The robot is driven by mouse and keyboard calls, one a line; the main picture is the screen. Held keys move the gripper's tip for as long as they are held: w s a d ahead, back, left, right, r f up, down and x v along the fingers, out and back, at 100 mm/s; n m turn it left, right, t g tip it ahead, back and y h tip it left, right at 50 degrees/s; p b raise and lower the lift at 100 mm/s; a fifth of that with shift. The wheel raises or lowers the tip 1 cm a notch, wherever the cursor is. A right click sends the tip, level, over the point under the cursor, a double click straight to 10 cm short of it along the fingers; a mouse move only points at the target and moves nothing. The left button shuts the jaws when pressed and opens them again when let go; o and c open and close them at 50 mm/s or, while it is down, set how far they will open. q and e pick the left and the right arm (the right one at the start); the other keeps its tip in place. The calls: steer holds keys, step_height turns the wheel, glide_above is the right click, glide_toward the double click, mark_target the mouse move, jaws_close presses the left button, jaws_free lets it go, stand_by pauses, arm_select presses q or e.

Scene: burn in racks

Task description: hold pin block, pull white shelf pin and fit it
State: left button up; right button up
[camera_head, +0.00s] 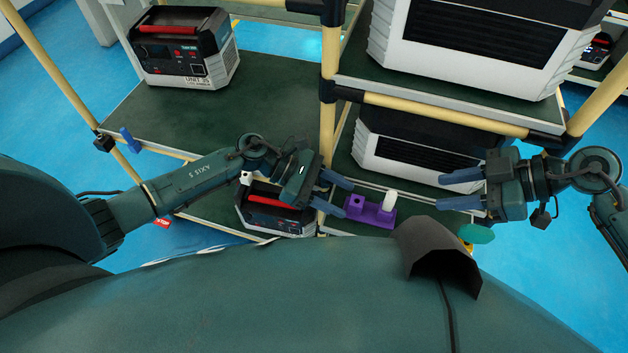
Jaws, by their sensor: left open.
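The purple pin block (369,213) lies low in the middle of the head view, by the rack's front edge. A white shelf pin (389,201) stands upright in its right part. A dark hole shows in the block's left part. My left gripper (346,197) is open, its blue fingers pointing right at the block's left end. I cannot tell whether they touch it. My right gripper (441,190) is open and empty to the right of the pin, its fingers pointing left, with a gap between them and the pin.
A cream rack post (328,60) and rail (440,113) stand behind the grippers. Large white-and-black units (425,165) fill the right shelves. A red-handled unit (272,212) sits under my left wrist, another (182,48) on the upper left shelf (270,95), which has bare room.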

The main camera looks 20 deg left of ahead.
arm_select(q)
steer(key=shift+x, duration=1.45)
steer(key=c, duration=1.1)
